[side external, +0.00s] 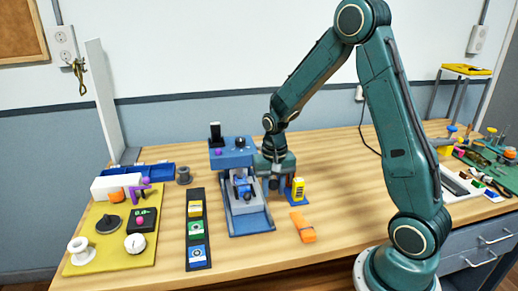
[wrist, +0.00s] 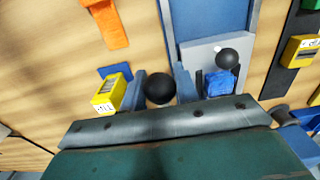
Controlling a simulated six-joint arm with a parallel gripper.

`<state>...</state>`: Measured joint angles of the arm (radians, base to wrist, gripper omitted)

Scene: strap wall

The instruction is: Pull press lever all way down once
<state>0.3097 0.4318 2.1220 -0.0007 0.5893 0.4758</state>
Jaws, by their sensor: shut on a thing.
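The blue press (side external: 230,158) stands on the wooden table, with a grey bed and a blue block (side external: 241,187) in its middle. The block also shows in the wrist view (wrist: 219,84), beside a second black ball (wrist: 227,58). My gripper (side external: 273,182) is low at the right side of the press. In the wrist view its two grey-blue fingers (wrist: 160,92) are closed on the black ball knob (wrist: 159,87) of the press lever. The lever's arm is hidden, and in the side view my gripper covers the knob.
A yellow block (side external: 298,188) on a blue pad stands just right of my gripper. An orange block (side external: 302,227) lies in front of it. A dark strip with coloured blocks (side external: 196,230) and a yellow board (side external: 90,255) are to the left. The table's right-centre is clear.

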